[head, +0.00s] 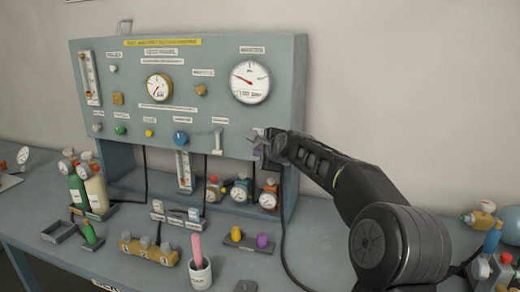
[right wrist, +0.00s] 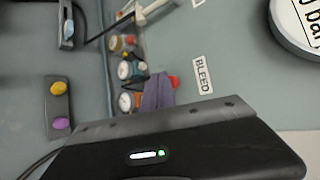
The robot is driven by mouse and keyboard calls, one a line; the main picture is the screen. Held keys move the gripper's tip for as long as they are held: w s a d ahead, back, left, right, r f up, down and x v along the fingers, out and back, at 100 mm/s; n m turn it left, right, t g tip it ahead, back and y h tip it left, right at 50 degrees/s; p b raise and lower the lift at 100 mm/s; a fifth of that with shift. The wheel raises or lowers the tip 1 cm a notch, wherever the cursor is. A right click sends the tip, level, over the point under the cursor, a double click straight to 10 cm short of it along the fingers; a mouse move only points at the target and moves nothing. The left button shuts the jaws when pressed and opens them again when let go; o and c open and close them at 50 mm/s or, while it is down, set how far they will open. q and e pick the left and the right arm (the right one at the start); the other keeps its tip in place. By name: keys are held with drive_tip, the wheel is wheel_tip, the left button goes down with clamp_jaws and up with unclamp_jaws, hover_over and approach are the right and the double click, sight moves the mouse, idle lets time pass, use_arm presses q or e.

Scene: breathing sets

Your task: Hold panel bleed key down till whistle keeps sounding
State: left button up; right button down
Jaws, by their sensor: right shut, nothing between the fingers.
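The grey-green panel (head: 215,60) stands at the back of the bench. My right gripper (head: 262,143) is shut and empty at the panel's lower right. In the right wrist view its purple-grey fingers (right wrist: 156,92) lie just left of a small red key (right wrist: 174,82), beside a label reading BLEED (right wrist: 203,74). The fingers partly hide the key; I cannot tell whether they touch it or whether it is pressed. A small brass fitting (head: 201,90) on the panel sits below a label that seems to read WHISTLE. My left gripper is not in view.
A large dial gauge (head: 250,82) is above my right gripper. Small regulators (head: 240,190) stand below the panel. A yellow numbered block (head: 148,250), a white cup (head: 200,272) and a dark tray with yellow and purple knobs (head: 250,243) are on the bench in front.

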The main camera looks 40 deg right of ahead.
drive_tip(key=shift+w+d, duration=0.3)
drive_tip(key=shift+d, duration=0.3)
idle(2.4)
drive_tip(key=shift+s+a, duration=0.1)
drive_tip(key=shift+a, duration=0.05)
idle(1.8)
drive_tip(key=shift+s+a, duration=0.45)
drive_tip(key=shift+a, duration=0.25)
drive_tip(key=shift+a+p, duration=0.1)
drive_tip(key=shift+p, duration=0.3)
drive_tip(key=s+a+p, duration=0.1)
drive_tip(key=a+p, duration=0.1)
drive_tip(key=s+a+p, duration=0.1)
drive_tip(key=a+p, duration=0.1)
drive_tip(key=p, duration=0.1)
drive_tip(key=shift+s, duration=0.4)
